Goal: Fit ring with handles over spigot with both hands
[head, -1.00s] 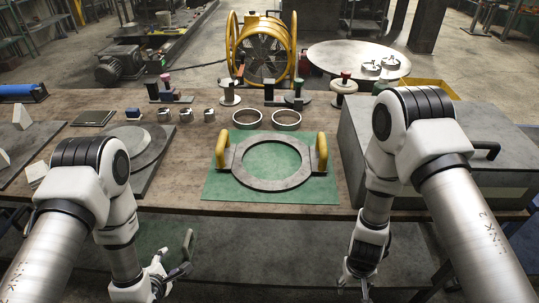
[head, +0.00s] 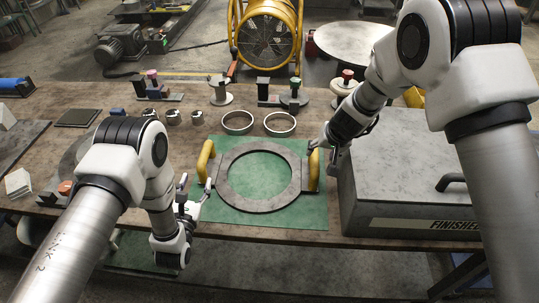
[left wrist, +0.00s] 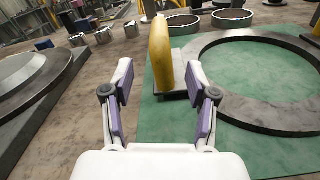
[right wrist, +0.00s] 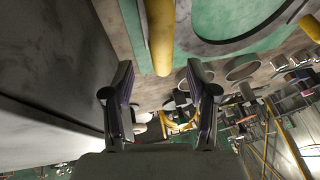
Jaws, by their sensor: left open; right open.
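The grey flat ring (head: 231,197) lies on a green mat (head: 315,215), with a yellow handle at each side. My left gripper (head: 197,190) is open just in front of the left handle (head: 205,160); in the left wrist view this handle (left wrist: 160,55) stands ahead, between the fingertip directions. My right gripper (head: 322,148) is open close beside the right handle (head: 313,170). In the right wrist view that handle (right wrist: 160,35) appears beyond and between the open fingers. A low stepped round boss, perhaps the spigot (left wrist: 20,75), is left of the mat, partly hidden by my left arm in the head view.
A grey box (head: 420,165) with a black handle stands right of the mat, close to my right arm. Two small rings (head: 237,122) lie behind the mat, with several small metal parts and stands along the back. The table's front edge is close to the mat.

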